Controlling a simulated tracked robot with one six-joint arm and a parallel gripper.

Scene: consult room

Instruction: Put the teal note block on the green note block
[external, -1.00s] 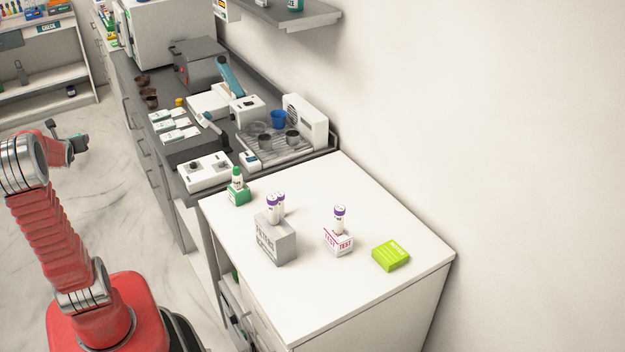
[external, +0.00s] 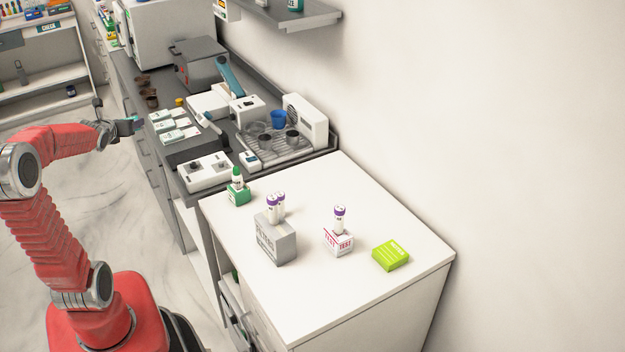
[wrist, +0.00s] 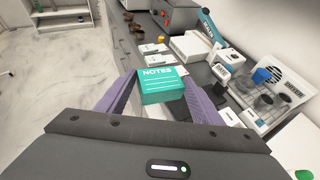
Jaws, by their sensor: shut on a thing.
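The teal note block (wrist: 160,84) is held between the two fingers of my gripper (wrist: 152,98) in the wrist view, with its "NOTES" face showing. In the external view my gripper (external: 134,125) is small, at the left, in the air beside the dark counter; the block is barely visible there. The green note block (external: 391,255) lies flat near the right corner of the white cabinet top, far to the right of my gripper, with nothing on it.
On the white top (external: 330,290) stand a grey block with purple-capped tubes (external: 275,240), a white "TEST" box with a capped tube (external: 338,241) and a green-capped bottle in a green holder (external: 238,190). The dark counter (external: 185,180) behind is crowded with equipment.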

